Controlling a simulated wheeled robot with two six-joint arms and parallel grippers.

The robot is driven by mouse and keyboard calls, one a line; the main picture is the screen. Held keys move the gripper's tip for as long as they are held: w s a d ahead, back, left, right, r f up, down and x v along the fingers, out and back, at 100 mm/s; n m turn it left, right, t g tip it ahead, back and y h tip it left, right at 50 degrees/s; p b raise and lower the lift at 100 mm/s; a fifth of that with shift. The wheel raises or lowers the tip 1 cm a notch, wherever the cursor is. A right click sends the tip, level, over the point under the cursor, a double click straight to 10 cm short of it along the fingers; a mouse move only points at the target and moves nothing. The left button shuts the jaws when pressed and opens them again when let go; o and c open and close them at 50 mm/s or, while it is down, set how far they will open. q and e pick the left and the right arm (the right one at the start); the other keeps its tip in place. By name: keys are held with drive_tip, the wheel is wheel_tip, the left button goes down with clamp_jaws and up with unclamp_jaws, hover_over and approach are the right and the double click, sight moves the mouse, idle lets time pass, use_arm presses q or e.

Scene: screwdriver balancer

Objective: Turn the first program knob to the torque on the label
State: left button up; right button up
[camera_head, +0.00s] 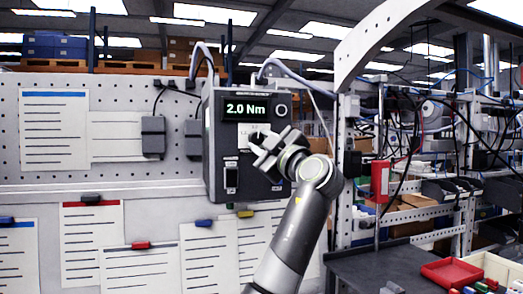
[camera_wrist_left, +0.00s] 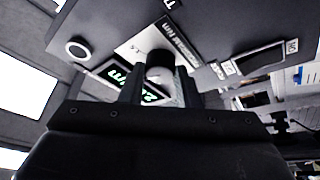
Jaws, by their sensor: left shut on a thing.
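The dark controller box (camera_head: 214,165) hangs on the pegboard. Its green display (camera_head: 246,109) reads 2.0 Nm. My left gripper (camera_head: 262,141) is at the box's front, just below the display, and covers the knob in the head view. In the left wrist view the dark round program knob (camera_wrist_left: 160,60) sits between the two fingers of my left gripper (camera_wrist_left: 158,84), which is shut on it. A pale label plate (camera_wrist_left: 172,36) with partly readable "PROGRAM Nm" lettering lies behind the knob. The display (camera_wrist_left: 125,76) shows partly behind a finger. My right gripper is not in view.
Printed sheets hang on the pegboard (camera_head: 165,171) left of and below the box, too small to read. Cables run above the box. A metal upright and shelving stand at right, with a red tray (camera_head: 452,272) on a dark table (camera_head: 375,266).

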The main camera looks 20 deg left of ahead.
use_arm(q)
drive_tip(key=n, duration=0.1)
drive_tip(key=n+g, duration=0.1)
drive_tip(key=n, duration=0.1)
drive_tip(key=shift+w+d+r+n+g+p, duration=0.1)
drive_tip(key=shift+d+r+n+g+p, duration=0.1)
drive_tip(key=shift+n+g+p, duration=0.1)
drive_tip(key=n+g+p, duration=0.1)
drive_tip(key=n, duration=0.2)
drive_tip(key=shift+r, duration=0.2)
drive_tip(key=n+p, duration=0.1)
drive_tip(key=n+g+p, duration=0.1)
drive_tip(key=n, duration=0.1)
drive_tip(key=n+h, duration=0.1)
drive_tip(key=shift+r+g+p, duration=0.3)
drive_tip(key=shift+p, duration=0.1)
drive_tip(key=shift+r+n+g+h+p, duration=0.15)
drive_tip(key=shift+n+h+p, duration=0.25)
drive_tip(key=shift+n, duration=0.55)
drive_tip(key=shift+n+g+h+p, duration=0.15)
drive_tip(key=shift+n+h+p, duration=0.25)
drive_tip(key=shift+n, duration=0.55)
drive_tip(key=o, duration=1)
drive_tip(key=shift+w, duration=0.15)
drive_tip(key=shift+f, duration=0.2)
